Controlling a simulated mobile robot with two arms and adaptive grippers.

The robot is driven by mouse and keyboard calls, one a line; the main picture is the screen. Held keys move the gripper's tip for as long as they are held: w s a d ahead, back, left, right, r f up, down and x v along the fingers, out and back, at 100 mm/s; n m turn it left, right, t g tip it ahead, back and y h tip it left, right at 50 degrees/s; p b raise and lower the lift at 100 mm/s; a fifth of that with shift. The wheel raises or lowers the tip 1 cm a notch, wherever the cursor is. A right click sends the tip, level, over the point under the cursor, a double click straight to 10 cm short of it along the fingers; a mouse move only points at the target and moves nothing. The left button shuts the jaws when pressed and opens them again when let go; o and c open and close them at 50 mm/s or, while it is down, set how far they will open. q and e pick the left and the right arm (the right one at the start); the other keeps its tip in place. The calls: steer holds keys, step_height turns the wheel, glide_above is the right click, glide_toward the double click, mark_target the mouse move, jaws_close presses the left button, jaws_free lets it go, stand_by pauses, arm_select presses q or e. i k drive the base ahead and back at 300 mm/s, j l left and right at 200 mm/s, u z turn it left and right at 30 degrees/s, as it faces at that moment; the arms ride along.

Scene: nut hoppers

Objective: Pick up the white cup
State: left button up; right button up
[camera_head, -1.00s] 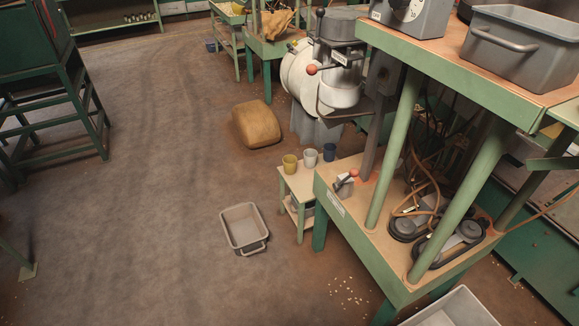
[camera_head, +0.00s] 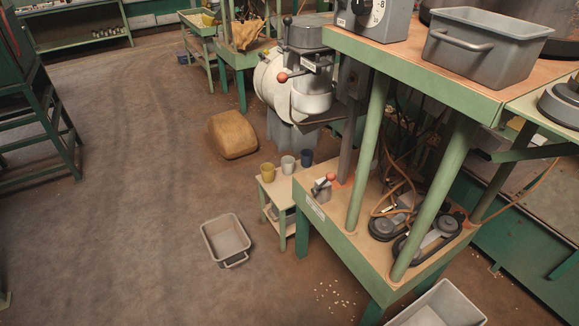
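The white cup (camera_head: 288,165) stands upright on a small side table (camera_head: 274,196) with green legs, near the middle of the head view. Neither of my grippers shows in the head view.
A green workbench (camera_head: 340,226) with posts and an upper shelf stands right of the small table. A grey bin (camera_head: 226,240) lies on the floor in front. A brown sack (camera_head: 232,135) and a white machine (camera_head: 285,88) are behind. The floor at left is open.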

mark_target(287, 161)
steer(key=i+j+u, duration=0.25)
steer(key=j+u, duration=0.2)
steer(key=i+j+u, duration=0.6)
steer(key=u, duration=0.3)
steer(key=i+j+u, duration=0.15)
steer(key=i+u, duration=0.25)
steer(key=i, duration=0.6)
